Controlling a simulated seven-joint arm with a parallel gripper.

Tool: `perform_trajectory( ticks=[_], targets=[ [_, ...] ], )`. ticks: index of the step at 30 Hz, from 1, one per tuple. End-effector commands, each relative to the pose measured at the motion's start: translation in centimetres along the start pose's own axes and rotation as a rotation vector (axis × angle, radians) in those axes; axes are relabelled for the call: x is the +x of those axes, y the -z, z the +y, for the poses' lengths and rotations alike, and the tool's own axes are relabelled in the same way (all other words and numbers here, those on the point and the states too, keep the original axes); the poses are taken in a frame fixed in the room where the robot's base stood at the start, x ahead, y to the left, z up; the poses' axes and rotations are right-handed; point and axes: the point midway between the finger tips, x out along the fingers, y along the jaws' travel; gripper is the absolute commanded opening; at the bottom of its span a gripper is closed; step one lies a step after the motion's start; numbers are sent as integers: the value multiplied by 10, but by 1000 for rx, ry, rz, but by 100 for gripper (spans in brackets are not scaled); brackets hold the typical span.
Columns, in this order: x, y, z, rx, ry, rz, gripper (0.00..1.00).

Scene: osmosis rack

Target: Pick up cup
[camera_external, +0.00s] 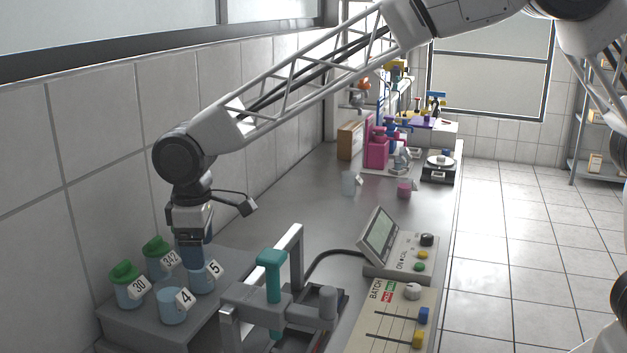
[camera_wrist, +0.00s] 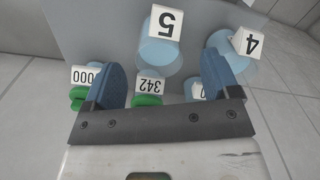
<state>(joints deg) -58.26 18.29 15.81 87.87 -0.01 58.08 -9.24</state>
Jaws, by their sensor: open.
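Several light-blue cups with white number tags stand on a grey raised block at lower left of the external view. Cup 5 (camera_external: 205,280) and cup 4 (camera_external: 173,309) show no lids. The green-lidded cup tagged 342 (camera_external: 160,262) and another green-lidded cup (camera_external: 125,290) are beside them. My gripper (camera_external: 194,258) points down right at cup 5, partly covering it. In the wrist view, my open gripper (camera_wrist: 164,62) has its blue fingers apart, with cup 5 (camera_wrist: 158,52) ahead between them. Cup 4 (camera_wrist: 232,55) is right of them. Whether a finger touches cup 5 is unclear.
The grey block (camera_external: 190,340) is beside the tiled wall. A metal frame with a teal handle (camera_external: 271,270) stands close on the right. Beyond are a display console (camera_external: 400,250), a slider panel (camera_external: 392,320) and a pink rack (camera_external: 377,150). The middle bench is mostly clear.

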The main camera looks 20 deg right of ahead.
Motion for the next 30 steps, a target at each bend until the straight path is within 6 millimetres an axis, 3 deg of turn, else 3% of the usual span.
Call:
perform_trajectory(
  ticks=[5,17,30],
  targets=[
    [11,0,0,0,0,1,82],
    [15,0,0,0,0,1,82],
    [57,-3,0,0,0,1,82]
  ],
)
